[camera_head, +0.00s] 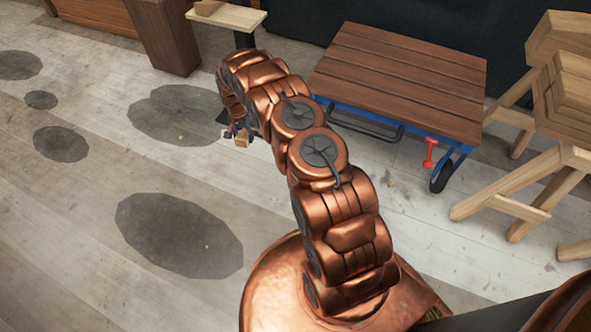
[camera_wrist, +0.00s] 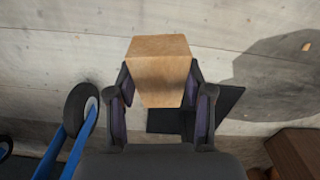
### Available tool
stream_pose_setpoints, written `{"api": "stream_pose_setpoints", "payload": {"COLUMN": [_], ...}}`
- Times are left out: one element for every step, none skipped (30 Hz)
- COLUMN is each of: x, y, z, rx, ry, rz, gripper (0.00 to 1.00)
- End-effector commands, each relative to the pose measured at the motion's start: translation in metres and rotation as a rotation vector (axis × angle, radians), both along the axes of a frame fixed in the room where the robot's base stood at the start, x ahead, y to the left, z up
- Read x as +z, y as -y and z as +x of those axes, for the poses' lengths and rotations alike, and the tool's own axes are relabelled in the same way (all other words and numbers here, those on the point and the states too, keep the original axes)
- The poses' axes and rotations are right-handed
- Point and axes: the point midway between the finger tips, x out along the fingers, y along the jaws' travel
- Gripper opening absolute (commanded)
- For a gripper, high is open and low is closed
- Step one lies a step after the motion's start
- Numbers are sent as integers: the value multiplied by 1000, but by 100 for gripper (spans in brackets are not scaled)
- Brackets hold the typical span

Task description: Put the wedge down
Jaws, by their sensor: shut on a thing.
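The wedge (camera_wrist: 158,72) is a light-brown wooden block. In the wrist view it sits between the two dark fingers of my gripper (camera_wrist: 160,100), which is shut on it. In the head view the wedge (camera_head: 242,142) is small and shows just below my gripper (camera_head: 236,136), left of my copper arm. The wrist view shows floor boards beyond the wedge. I cannot tell how high above the floor it is.
A wooden-topped cart (camera_head: 400,75) with a blue frame stands right of my arm. Wooden trestles (camera_head: 545,170) stand at the far right. A dark flat plate (camera_wrist: 225,103) lies beyond my gripper. The plank floor (camera_head: 90,230) at left is clear, with dark patches.

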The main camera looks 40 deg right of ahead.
Motion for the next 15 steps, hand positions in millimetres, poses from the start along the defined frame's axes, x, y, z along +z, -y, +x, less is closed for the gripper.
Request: {"api": "stream_pose_setpoints", "payload": {"x": [-24, -36, -53, -63, -73, -85, -93, -101, -110, -115, -120, -124, -127, -130, -132], "y": [2, 3, 4, 4, 5, 6, 6, 5, 5, 5, 5, 5, 4, 5, 6], "z": [-10, -14, -20, -24, -27, -32, -36, -40, -44, -46, -47, -50, -51, -52, -54], "rx": [-23, -37, -56, -69, -82, -98, -109, -118, -130, -138, -144, -151, -156, -160, -164], "ry": [-8, -6, -9, -9, -6, -4, -6, -6, -5, -2, 0, 1, 1, 1, 2], "rz": [1, 1, 1, 1, 0, 0, 0, 0, 1, 1, 0, 0, 0, 0, -1], "gripper": [10, 10, 10, 10, 10, 10, 10, 10, 10, 10, 10, 10, 10, 10, 10]}}
